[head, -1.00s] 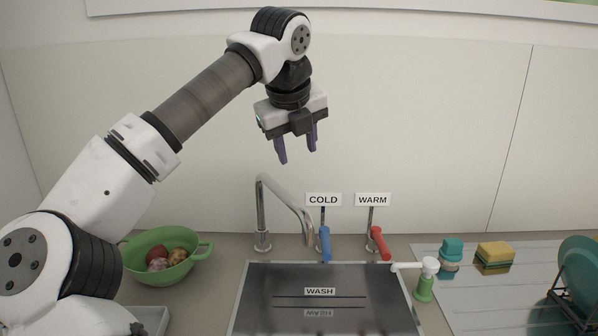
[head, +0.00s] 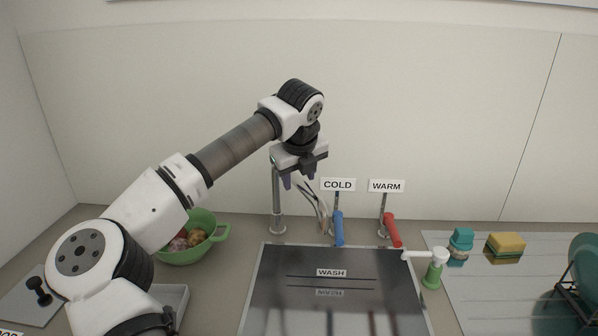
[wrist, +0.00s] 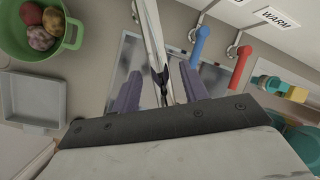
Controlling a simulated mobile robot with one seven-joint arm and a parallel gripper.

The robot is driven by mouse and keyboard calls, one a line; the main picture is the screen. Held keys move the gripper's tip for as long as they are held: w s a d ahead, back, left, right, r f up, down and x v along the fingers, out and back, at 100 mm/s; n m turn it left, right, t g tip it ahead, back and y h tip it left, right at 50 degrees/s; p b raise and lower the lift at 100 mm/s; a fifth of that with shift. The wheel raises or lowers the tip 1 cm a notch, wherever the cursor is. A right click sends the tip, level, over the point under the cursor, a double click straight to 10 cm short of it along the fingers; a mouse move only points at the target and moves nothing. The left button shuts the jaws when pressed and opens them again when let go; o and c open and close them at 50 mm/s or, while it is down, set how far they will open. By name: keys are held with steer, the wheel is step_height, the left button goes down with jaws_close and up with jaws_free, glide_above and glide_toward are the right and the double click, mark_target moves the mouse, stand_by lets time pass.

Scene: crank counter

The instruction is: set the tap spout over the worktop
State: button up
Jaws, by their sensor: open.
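The chrome tap has an upright pillar (head: 277,205) at the sink's back left, partly hidden by my gripper. Its spout (head: 319,212) slants down to the right, its end near the back edge of the dark sink (head: 300,300), marked WASH. My gripper (head: 296,184) points down at the upper part of the spout, jaws open. In the wrist view the spout (wrist: 152,38) runs between the two purple fingers, with gaps showing on both sides. The grey-brown worktop (head: 228,285) shows bare left of the sink.
Blue COLD (head: 338,228) and red WARM (head: 392,230) levers stand right of the spout. A green colander (head: 187,250) and grey tray (wrist: 35,99) are on the left. A green-and-white dispenser (head: 434,270), scrubber (head: 460,242) and sponge (head: 506,246) are on the right.

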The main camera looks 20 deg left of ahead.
steer(key=shift+f, duration=0.25)
jaws_close()
steer(key=shift+a, duration=0.1)
stand_by(0.4)
